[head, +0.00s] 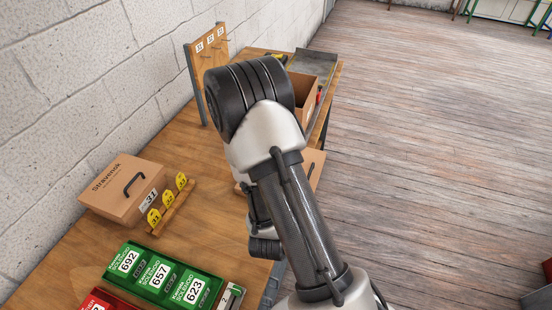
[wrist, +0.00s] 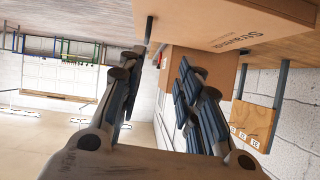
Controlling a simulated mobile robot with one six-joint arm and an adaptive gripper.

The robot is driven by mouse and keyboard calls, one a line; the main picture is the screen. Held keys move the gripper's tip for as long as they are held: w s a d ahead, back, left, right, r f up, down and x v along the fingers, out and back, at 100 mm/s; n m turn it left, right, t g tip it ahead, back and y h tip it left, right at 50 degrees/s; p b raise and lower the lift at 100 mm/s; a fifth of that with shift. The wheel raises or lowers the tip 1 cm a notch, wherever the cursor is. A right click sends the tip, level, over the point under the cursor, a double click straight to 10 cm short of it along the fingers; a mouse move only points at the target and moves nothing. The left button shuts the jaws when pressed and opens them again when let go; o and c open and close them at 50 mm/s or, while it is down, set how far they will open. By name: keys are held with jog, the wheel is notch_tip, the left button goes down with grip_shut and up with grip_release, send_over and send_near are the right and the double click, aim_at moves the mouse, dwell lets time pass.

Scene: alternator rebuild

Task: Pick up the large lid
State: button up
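A brown cardboard surface lettered "Stravensk" (wrist: 225,22), probably the large lid, fills the top of the wrist view. A short dark piece (wrist: 149,29), perhaps part of its handle, shows at its left edge. In the head view, a strip of cardboard (head: 316,167) shows just right of my arm; my arm hides most of it. My gripper (wrist: 160,72) is open in the wrist view, with a wide gap between its dark fingers. It appears apart from the cardboard and holds nothing visible. The head view does not show its fingertips clearly.
A lidded "Stravensk" box (head: 125,188) with a black handle stands at left on the wooden bench (head: 95,243). Yellow tags (head: 168,199) stand beside it. Green bins (head: 165,275) are in front. A tag board (head: 209,62) and open box (head: 304,90) stand behind. Floor at right is clear.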

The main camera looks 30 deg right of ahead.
jog(key=shift+h, duration=0.7)
jog(key=d+f+b, duration=0.1)
jog(key=b, duration=0.2)
jog(key=d+b, duration=0.2)
jog(key=b, duration=0.1)
jog(key=w+d+f+b, duration=0.1)
jog(key=b, duration=0.2)
jog(key=shift+d+f+b, duration=0.3)
jog(key=shift+d+b, duration=0.05)
jog(key=shift+b, duration=0.05)
jog(key=b+x, duration=0.2)
jog(key=x, duration=0.5)
jog(key=shift+w+r+b, duration=0.15)
jog(key=shift+r+b, duration=0.05)
jog(key=shift+b, duration=0.1)
jog(key=b+x, duration=0.1)
jog(key=x, duration=0.3)
jog(key=shift+w+a+f+b, duration=0.1)
jog(key=shift+w+f+b, duration=0.1)
jog(key=shift+b, duration=0.15)
jog(key=shift+w+d+f, duration=0.15)
jog(key=shift+w+d, duration=0.15)
jog(key=shift+d, duration=0.1)
jog(key=shift+c, duration=0.3)
grip_shut()
